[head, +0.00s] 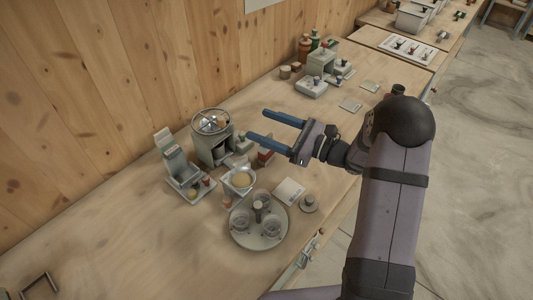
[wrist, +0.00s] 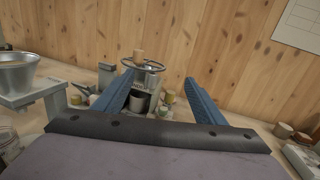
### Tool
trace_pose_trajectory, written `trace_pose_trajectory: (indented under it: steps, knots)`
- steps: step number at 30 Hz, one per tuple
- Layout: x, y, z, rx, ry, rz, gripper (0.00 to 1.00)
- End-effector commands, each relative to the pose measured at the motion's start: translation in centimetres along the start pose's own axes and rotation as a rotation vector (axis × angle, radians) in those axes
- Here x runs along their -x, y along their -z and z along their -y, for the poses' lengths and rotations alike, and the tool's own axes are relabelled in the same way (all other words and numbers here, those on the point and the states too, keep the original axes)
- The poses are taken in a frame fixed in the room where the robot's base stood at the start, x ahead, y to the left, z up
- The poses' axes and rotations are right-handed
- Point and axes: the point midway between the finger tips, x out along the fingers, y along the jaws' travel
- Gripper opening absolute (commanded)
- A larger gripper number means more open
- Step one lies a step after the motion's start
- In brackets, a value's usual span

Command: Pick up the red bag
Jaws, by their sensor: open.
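My gripper (head: 258,125) is open and empty, held above the bench with its two blue fingers pointing left toward the wall. In the wrist view, the fingers of my gripper (wrist: 158,78) spread apart in front of the grey mixer (wrist: 142,100). A small dark red block-like thing (head: 265,155) stands on the bench below the fingers, right of the mixer; I cannot tell if it is the red bag. A smaller orange-red thing (head: 227,201) shows beside the scale. No clear red bag shows in the wrist view.
The mixer with its handwheel (head: 211,121) stands near the wall. A bowl scale (head: 238,182), a round tray (head: 258,240) with glass jars and a grey stand (head: 181,168) crowd around it. More equipment (head: 312,85) sits farther back. The bench's left front is mostly clear.

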Motion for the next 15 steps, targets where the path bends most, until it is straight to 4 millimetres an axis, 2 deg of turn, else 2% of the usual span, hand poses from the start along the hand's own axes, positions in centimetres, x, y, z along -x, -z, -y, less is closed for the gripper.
trace_pose_trajectory:
  steps: [1,3,6,10,15]
  knots:
    - [0.9,2.6,0.2,-0.026,0.049,-0.011,0.65]
    - [1.9,4.7,0.4,-0.040,0.101,-0.024,0.65]
    - [2.7,6.5,0.5,-0.052,0.145,-0.038,0.65]
    - [3.1,7.4,0.5,-0.056,0.167,-0.047,0.65]
    - [2.6,7.3,0.6,-0.056,0.166,-0.047,0.65]
